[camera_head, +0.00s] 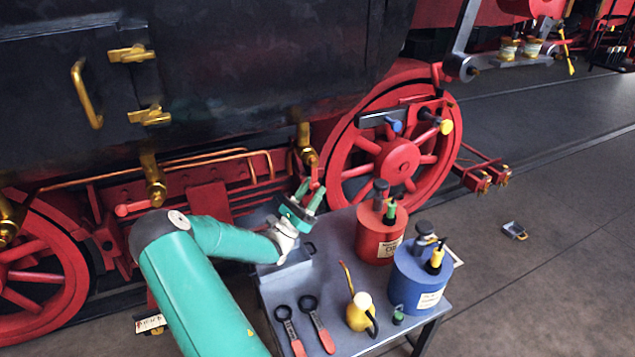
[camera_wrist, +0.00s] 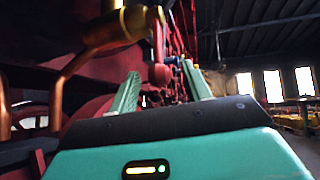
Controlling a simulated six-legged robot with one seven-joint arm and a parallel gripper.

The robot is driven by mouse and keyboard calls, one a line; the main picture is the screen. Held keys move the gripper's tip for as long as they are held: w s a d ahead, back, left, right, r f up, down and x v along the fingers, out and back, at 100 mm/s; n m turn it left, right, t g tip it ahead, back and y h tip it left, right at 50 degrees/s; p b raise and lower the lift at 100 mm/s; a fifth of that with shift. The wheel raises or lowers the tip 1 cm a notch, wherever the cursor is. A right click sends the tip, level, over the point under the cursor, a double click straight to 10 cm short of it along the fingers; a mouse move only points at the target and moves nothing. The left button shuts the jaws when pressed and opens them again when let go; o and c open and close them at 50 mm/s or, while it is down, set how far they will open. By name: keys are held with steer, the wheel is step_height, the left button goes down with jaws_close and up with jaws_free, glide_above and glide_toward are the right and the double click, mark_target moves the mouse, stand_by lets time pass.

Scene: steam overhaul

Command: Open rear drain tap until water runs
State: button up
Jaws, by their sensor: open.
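My gripper (camera_head: 312,187) is open, its two green fingers pointing up just below a brass drain tap (camera_head: 306,145) under the black tank, beside the right wheel. In the wrist view, the tap (camera_wrist: 122,27) is at upper left and its red handle (camera_wrist: 158,72) appears between the open fingers. I cannot tell whether the fingers touch it. A second brass tap (camera_head: 153,180) with a red handle (camera_head: 131,208) hangs further left. Another brass fitting (camera_head: 8,225) shows at the left edge. I see no running water. The frames do not show which tap is the rear one.
A grey table (camera_head: 282,290) stands below my gripper. It holds a red can (camera_head: 380,240), a blue can (camera_head: 415,278), a yellow oiler (camera_head: 358,318) and two red-handled wrenches (camera_head: 318,328). Copper pipes (camera_head: 200,160) run beside the taps.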

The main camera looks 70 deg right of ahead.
steer(key=v, duration=1)
